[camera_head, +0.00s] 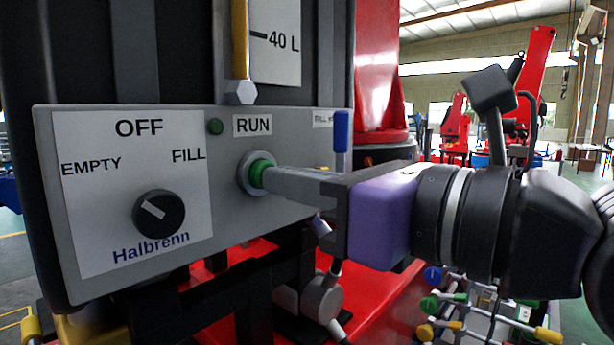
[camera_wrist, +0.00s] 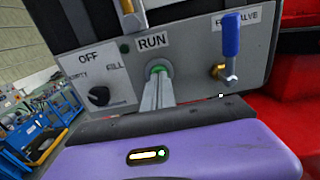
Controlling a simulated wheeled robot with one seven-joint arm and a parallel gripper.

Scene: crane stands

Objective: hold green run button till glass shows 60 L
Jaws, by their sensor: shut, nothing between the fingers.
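The green run button (camera_head: 262,171) sits in a grey ring on the grey panel, below the RUN label. My gripper (camera_head: 268,179) is shut and empty, with its fingertips at the button's face. They seem to touch it, but how far it is pressed I cannot tell. In the wrist view the fingertips (camera_wrist: 157,80) hide the lower part of the button (camera_wrist: 157,70). The sight glass (camera_head: 240,40) rises above the panel as an amber tube beside a scale plate (camera_head: 276,45) marked 40 L. The 60 L mark and the liquid's top are out of view.
A black selector knob (camera_head: 158,213), with EMPTY, OFF and FILL around it, has its white mark toward the upper left, the EMPTY side. A small dark green lamp (camera_head: 215,126) is left of RUN. A blue-handled valve (camera_wrist: 231,40) stands out right of the button.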

